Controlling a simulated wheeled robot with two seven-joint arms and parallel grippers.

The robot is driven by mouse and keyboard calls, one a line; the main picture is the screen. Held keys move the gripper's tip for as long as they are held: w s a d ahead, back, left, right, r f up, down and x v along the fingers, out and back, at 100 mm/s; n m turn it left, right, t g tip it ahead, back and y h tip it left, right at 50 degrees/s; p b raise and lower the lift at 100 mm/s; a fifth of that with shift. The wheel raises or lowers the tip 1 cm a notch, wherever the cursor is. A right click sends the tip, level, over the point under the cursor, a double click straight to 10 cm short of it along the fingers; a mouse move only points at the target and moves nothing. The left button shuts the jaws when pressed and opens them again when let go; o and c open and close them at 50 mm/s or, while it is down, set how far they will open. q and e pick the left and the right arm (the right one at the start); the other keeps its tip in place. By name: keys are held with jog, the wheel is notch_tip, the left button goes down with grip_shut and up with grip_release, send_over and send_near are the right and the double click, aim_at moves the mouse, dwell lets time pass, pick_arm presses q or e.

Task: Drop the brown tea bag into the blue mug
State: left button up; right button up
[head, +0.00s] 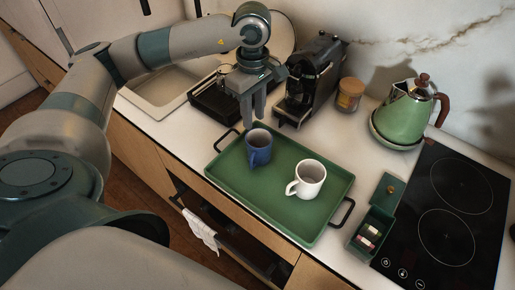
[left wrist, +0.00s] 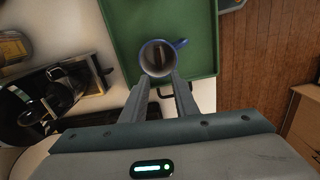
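The blue mug (head: 258,148) stands upright on the left part of the green tray. In the left wrist view, I look down into the blue mug (left wrist: 159,60), its handle pointing up and right. A dark brown shape (left wrist: 157,54) shows inside it; it looks like the brown tea bag, but I cannot be sure. My left gripper (head: 253,117) points down above the mug's far side. Its fingertips (left wrist: 160,78) are apart with nothing visible between them. My right gripper is not in view.
The green tray (head: 230,168) also holds a white mug (head: 309,178). A green tea box (head: 356,244) with several packets stands right of it. A coffee machine (head: 311,75), a jar (head: 349,94) and a green kettle (head: 405,112) stand behind. A black hob (head: 450,200) is at right.

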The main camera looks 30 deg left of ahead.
pick_arm(q)
jog(key=shift+r, duration=0.1)
notch_tip(320, 180, up, 17)
jog(key=b, duration=0.3)
jog(key=shift+b, duration=0.35)
dwell(0.4)
jog(key=shift+r, duration=0.15)
dwell(0.6)
